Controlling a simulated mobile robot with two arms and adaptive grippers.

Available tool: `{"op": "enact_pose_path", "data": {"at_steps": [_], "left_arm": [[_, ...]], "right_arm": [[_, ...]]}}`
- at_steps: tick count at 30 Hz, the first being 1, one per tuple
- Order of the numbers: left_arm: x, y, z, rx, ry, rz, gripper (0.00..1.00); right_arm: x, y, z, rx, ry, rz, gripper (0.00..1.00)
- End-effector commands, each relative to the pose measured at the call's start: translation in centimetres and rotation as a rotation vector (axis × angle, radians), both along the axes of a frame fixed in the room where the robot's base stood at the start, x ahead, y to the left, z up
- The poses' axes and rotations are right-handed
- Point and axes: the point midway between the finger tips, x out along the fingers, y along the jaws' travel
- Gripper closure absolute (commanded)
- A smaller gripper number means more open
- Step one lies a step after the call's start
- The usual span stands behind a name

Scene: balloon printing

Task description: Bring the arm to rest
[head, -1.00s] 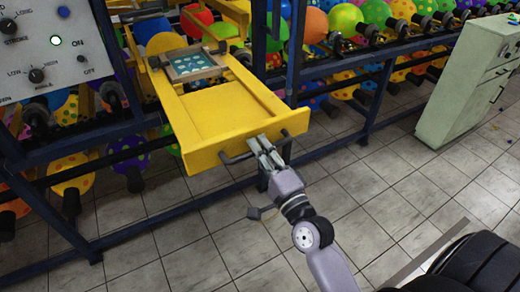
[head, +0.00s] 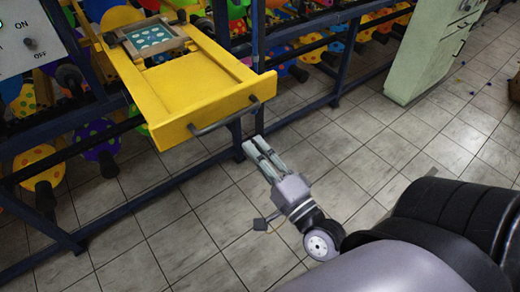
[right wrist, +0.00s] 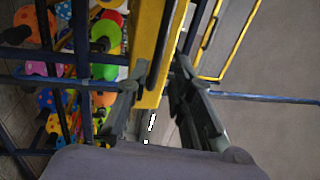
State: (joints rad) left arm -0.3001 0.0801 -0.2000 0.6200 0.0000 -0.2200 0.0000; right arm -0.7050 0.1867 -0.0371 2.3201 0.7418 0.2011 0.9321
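My right gripper (head: 255,145) is off the front of the yellow drawer (head: 185,82), lower and to the right of its dark handle (head: 225,117). Its two fingers are apart with nothing between them, as the right wrist view (right wrist: 160,68) also shows. In that view the yellow drawer front (right wrist: 155,85) lies beyond the fingertips. My left gripper is out of view.
A framed plate with pale dots (head: 153,38) sits at the back of the drawer. Dark blue rack bars (head: 175,182) and colourful balloons (head: 97,140) stand behind and below. A pale green cabinet (head: 428,55) stands at right. Tiled floor (head: 350,150) in front is clear.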

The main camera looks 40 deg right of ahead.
Motion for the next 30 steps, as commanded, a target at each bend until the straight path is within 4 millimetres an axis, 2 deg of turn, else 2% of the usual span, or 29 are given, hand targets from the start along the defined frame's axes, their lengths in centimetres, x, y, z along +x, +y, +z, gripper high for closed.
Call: {"op": "enact_pose_path", "data": {"at_steps": [6, 23, 26, 29, 30], "left_arm": [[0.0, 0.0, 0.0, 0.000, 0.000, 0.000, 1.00], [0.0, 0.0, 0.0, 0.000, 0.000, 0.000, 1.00], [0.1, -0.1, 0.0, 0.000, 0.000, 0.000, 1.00], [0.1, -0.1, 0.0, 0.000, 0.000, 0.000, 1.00], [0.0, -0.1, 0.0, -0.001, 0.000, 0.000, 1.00]], "right_arm": [[-1.1, 0.0, -0.2, 0.001, 0.001, 0.001, 0.79], [-1.1, 0.0, -0.5, -0.004, 0.004, 0.000, 0.79], [-0.8, 0.1, -2.5, -0.045, 0.039, -0.001, 0.79], [-0.2, 0.3, -7.1, -0.142, 0.121, 0.000, 0.79], [0.0, 0.4, -9.6, -0.195, 0.166, 0.003, 0.79]]}}
